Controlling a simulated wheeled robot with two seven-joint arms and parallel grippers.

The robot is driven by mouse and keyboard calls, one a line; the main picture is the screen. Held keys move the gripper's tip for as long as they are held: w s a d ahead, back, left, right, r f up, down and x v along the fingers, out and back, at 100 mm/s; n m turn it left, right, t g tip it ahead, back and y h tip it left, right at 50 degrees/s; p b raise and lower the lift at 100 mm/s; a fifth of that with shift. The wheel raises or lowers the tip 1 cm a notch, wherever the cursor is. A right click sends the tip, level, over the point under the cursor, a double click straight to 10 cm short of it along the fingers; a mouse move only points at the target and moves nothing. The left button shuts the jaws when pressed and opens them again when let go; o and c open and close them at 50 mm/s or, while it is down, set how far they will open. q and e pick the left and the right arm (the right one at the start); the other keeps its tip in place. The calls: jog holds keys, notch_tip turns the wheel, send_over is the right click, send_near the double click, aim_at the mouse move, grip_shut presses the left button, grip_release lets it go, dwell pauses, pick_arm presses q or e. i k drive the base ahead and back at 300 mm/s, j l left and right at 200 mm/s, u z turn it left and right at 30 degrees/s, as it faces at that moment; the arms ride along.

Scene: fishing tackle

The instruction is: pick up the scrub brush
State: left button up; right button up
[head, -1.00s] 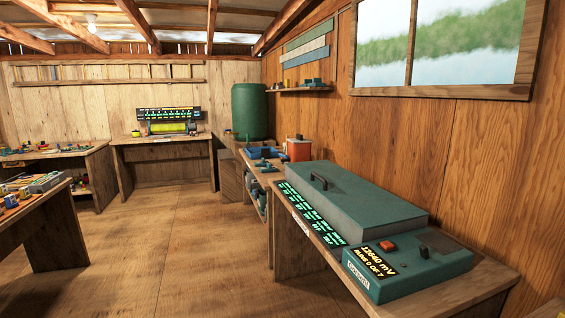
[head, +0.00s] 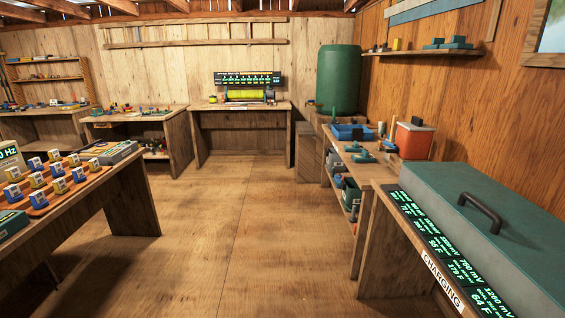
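I cannot make out the scrub brush for certain. Small teal items (head: 363,158) lie on the wooden bench (head: 375,174) along the right wall, and they are too small to tell apart. Neither of my grippers is in view.
On that bench stand a blue tray (head: 346,132) and an orange bucket (head: 413,141). A green barrel (head: 338,79) stands behind. The charging bench with a teal case (head: 475,215) is at near right, a table with blue and yellow boxes (head: 38,181) at left. The floor (head: 225,235) between is clear.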

aim_at(380, 147)
jog(key=i, duration=2.6)
jog(key=i+j+z, duration=0.1)
jog(key=i+z, duration=0.3)
jog(key=i, duration=0.15)
jog(key=i+j+z, duration=0.35)
jog(key=i, duration=0.2)
jog(key=i+j+z, duration=0.4)
jog(key=i+l, duration=0.1)
